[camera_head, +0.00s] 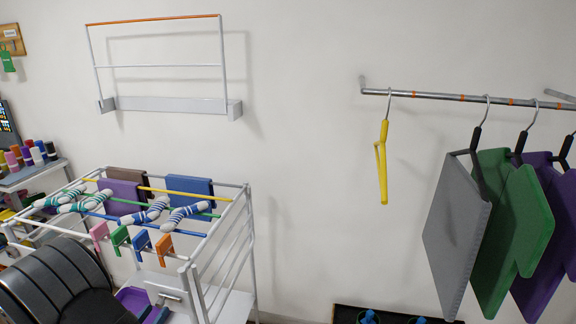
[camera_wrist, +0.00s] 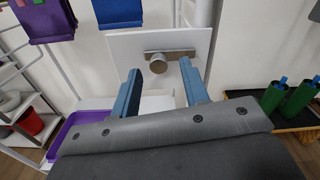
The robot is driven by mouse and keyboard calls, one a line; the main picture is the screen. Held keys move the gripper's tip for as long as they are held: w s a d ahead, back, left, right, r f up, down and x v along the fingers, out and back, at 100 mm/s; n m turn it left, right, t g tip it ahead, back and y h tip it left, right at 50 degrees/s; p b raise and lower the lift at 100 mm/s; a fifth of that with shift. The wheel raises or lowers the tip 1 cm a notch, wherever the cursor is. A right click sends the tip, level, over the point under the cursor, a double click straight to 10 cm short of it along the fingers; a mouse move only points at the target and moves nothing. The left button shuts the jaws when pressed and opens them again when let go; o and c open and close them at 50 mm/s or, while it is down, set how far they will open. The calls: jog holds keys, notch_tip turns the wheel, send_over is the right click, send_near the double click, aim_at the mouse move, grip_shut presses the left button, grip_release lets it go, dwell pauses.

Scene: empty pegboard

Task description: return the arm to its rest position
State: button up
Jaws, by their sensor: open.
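My gripper (camera_wrist: 161,82) shows in the wrist view with its two blue-grey fingers apart and nothing between their tips. Beyond the fingertips is a pale plate with a round metal knob (camera_wrist: 158,66) on a short bar. The knob appears between the fingers in the picture, but I cannot tell how close it is. In the head view my dark, rounded arm fills the lower left corner, beside the white drying rack (camera_head: 246,215). The fingers are only partly seen there, low by the plate (camera_head: 168,290).
The rack carries striped socks (camera_head: 148,212), cloths (camera_head: 188,191) and coloured clips (camera_head: 165,250). A purple tray (camera_wrist: 68,136) lies low at the left in the wrist view. At the right, a wall rail (camera_head: 440,96) holds a yellow hanger (camera_head: 381,165) and hanging panels (camera_head: 458,235). The middle wall is clear.

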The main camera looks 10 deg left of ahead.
jog(key=shift+w, duration=1.4)
jog(key=shift+a, duration=0.15)
jog(key=shift+s, duration=8.9)
jog(key=w+r+m+g+h, duration=0.1)
jog(key=w+r+m, duration=0.3)
jog(key=w+m, duration=0.4)
jog(key=w+d+r+m+g+h, duration=0.1)
jog(key=w+r+m+g, duration=0.2)
jog(key=w+m, duration=0.5)
jog(key=shift+w+d+r+m+g, duration=0.15)
jog(key=shift+w+r+m+g, duration=0.35)
jog(key=shift+m, duration=2.2)
jog(key=shift+s, duration=0.3)
jog(key=s+a+f+n+t, duration=0.1)
jog(key=s+f+n+t, duration=0.2)
jog(key=s+n, duration=0.7)
notch_tip(320, 180, down, 3)
jog(key=n, duration=0.4)
jog(key=shift+s+a+r+y, duration=0.15)
jog(key=shift+s+a+y, duration=0.1)
jog(key=shift+a+y, duration=0.05)
